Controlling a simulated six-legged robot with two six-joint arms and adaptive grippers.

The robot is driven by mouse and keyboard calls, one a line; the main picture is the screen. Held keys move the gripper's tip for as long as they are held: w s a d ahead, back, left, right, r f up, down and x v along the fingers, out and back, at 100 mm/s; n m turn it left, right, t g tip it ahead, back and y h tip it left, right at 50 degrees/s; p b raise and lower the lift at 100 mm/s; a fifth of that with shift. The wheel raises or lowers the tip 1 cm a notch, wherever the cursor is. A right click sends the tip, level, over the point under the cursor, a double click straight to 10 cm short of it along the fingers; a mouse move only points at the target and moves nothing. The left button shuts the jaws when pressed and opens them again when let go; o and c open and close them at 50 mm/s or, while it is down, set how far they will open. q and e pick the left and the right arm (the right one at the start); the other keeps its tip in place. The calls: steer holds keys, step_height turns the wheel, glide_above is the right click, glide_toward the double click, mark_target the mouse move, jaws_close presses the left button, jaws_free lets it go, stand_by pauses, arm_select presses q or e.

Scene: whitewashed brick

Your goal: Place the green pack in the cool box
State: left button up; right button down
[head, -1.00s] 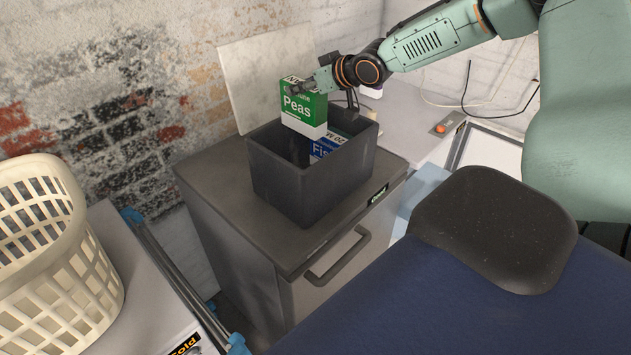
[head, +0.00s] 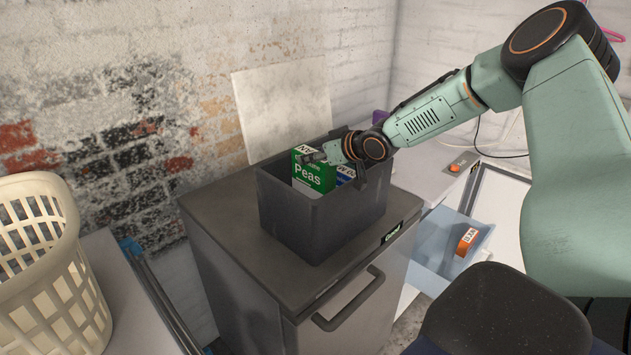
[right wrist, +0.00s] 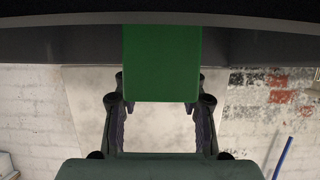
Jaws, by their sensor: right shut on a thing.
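The green pack (head: 316,181), labelled Peas, is upright and partly inside the dark grey cool box (head: 305,228), its lower part hidden by the box's front wall. My right gripper (head: 320,156) is shut on the pack's top, just above the box's rim. In the right wrist view the green pack (right wrist: 162,62) sits between my two fingers. Whether its bottom touches the box's floor is hidden. My left gripper is not in view.
A blue pack (head: 345,174) stands in the box, right of the green one. The box rests on a grey cabinet (head: 225,225) with a handle (head: 348,302). A cream basket (head: 45,285) stands at left. A pale board (head: 285,105) leans on the wall behind.

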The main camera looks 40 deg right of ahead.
mark_target(315, 175)
step_height(315, 175, down, 4)
steer(key=shift+s+r+b, duration=0.1)
steer(key=shift+b, duration=0.4)
steer(key=shift+w, duration=0.2)
steer(key=shift+f, duration=0.2)
steer(key=shift+s+f, duration=0.1)
steer(key=shift+s, duration=0.15)
steer(key=shift+w+f, duration=0.1)
steer(key=shift+f, duration=0.3)
steer(key=c, duration=0.8)
jaws_free()
steer(key=shift+a+f, duration=0.1)
steer(key=shift+f, duration=0.1)
